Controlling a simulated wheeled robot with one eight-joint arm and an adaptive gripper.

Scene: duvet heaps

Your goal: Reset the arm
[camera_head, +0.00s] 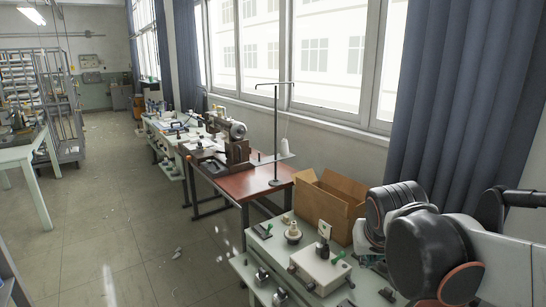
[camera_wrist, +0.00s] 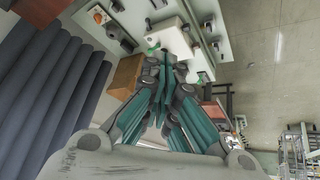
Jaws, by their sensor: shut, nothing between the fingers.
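My arm (camera_head: 430,250) fills the lower right of the head view, with dark rounded joints and a light link. It is folded close to the curtain and above the near bench. The gripper's fingers are not clearly seen there. In the wrist view my gripper (camera_wrist: 165,75) shows with its teal-sided fingers drawn together at the tips. Nothing is between them, and they touch nothing that I can see. The wrist view looks tilted over, with the bench at the top and the curtain at the left.
A pale bench (camera_head: 262,258) with a white box device (camera_head: 318,268) stands below the arm. An open cardboard box (camera_head: 325,205) sits behind it. A blue-grey curtain (camera_head: 465,100) hangs close by. A brown sewing table (camera_head: 245,180) stands beyond. The floor (camera_head: 110,220) at left is mostly clear.

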